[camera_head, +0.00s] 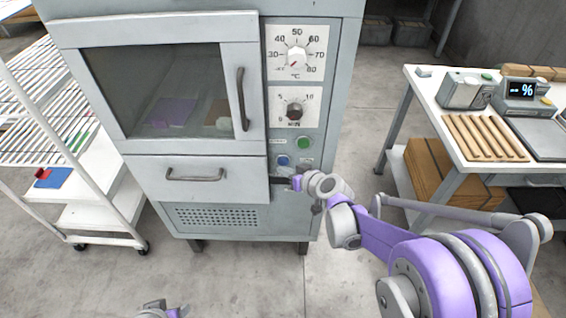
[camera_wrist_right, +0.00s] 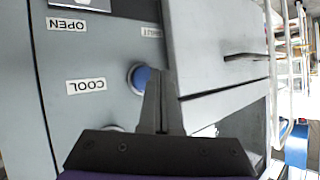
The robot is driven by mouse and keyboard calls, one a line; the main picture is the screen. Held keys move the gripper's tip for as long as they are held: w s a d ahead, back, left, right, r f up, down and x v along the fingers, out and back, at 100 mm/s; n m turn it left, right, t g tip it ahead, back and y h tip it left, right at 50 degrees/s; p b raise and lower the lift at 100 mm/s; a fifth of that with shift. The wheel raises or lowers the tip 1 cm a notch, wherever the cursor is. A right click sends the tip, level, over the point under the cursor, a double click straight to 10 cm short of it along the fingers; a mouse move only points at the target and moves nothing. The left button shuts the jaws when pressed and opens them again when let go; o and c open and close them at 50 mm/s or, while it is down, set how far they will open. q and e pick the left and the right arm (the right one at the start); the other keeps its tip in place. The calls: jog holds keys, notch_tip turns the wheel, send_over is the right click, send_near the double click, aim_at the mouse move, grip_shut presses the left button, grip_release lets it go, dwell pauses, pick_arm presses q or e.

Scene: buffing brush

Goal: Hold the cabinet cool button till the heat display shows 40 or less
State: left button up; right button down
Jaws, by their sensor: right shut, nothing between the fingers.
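The cabinet (camera_head: 215,150) is a pale grey unit with a windowed door. A blue button (camera_head: 283,160) sits low on the panel; in the right wrist view this button (camera_wrist_right: 139,77) is near the COOL label (camera_wrist_right: 86,86). My right gripper (camera_head: 296,182) is shut and empty, below the blue button in the head view. In the wrist view its fingertips (camera_wrist_right: 161,72) lie at the button's edge; contact cannot be told. My left gripper (camera_head: 163,309) barely shows at the bottom edge.
A green button (camera_head: 304,143) and a timer dial (camera_head: 295,110) are above. A drawer (camera_head: 196,176) is left of my right gripper. A white wire rack (camera_head: 80,180) stands at left, a workbench (camera_head: 440,95) with devices at right. The floor in front is clear.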

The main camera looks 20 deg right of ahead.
jog(key=shift+w, duration=0.1)
dwell(0.4)
jog(key=shift+w+d, duration=0.1)
jog(key=shift+w, duration=0.2)
jog(key=shift+w+d, duration=0.15)
jog(key=shift+w, duration=0.35)
dwell(6.7)
